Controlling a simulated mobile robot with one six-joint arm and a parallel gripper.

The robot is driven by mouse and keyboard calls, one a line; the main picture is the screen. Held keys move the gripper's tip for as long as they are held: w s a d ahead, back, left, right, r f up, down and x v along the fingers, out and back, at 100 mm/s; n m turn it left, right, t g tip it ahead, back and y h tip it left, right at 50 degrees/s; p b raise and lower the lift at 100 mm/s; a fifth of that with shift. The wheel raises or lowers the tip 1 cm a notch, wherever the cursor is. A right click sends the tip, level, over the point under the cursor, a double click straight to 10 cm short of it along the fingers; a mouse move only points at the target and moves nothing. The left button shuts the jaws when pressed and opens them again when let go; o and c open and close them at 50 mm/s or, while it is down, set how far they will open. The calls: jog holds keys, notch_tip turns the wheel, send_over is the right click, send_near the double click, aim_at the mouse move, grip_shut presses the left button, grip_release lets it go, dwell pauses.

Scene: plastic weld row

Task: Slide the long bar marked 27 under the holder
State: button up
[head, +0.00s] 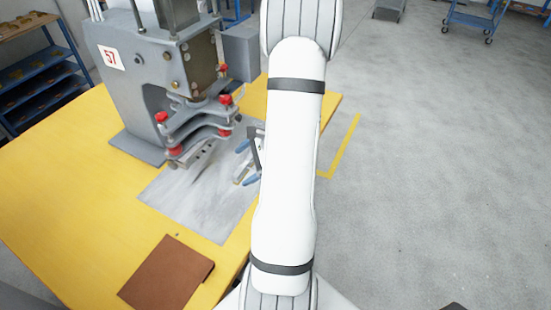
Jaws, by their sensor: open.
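The holder (197,132), a stack of grey plates with red knobs, hangs at the front of a grey press over a metal sheet (190,200). A dark, narrow slotted piece (192,156) shows under its plates; I cannot tell whether it is part of the press. My gripper (247,164) shows only partly beside my white arm, to the right of the holder, with blue-tipped fingers apart. A small pale strip (241,173) lies near the fingers; it may be the long bar, but no 27 is readable. My arm hides the rest.
The grey press (130,75), marked 57, stands on the yellow table (60,180). A brown pad (166,273) lies at the table's front. A shelf rack (40,70) stands at back left. Open grey floor (440,170) lies to the right, with a blue cart (472,22) far back.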

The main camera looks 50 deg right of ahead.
aim_at(247, 164)
jog(key=s+d+f+m+t+h, duration=0.1)
jog(key=s+d+f+m, duration=0.1)
jog(key=d+f+m, duration=0.1)
jog(key=s+d+f+m+t+h+p, duration=0.1)
jog(key=s+d+f+m, duration=0.1)
jog(key=d+m, duration=0.1)
jog(key=s+d+f+m+t+h, duration=0.1)
jog(key=s+d+f+m, duration=0.1)
jog(key=d, duration=0.3)
jog(key=shift+d+f+m+p, duration=0.2)
jog(key=shift+f+m, duration=0.1)
jog(key=shift+f, duration=0.1)
jog(key=shift+d+f+m+p, duration=0.1)
jog(key=shift+f+m+p, duration=0.05)
jog(key=shift+f+m, duration=0.2)
jog(key=shift+d+f, duration=0.15)
jog(key=shift+f, duration=0.2)
jog(key=b+x, duration=0.5)
jog(key=x, duration=0.3)
jog(key=shift+f, duration=0.2)
jog(key=shift+w+f+b, duration=0.4)
jog(key=shift+w+b, duration=0.2)
jog(key=shift+b, duration=0.1)
jog(key=shift+c, duration=0.3)
jog(key=c, duration=1.7)
jog(key=shift+c, duration=0.2)
jog(key=shift+w+a, duration=0.1)
jog(key=shift+a, duration=0.15)
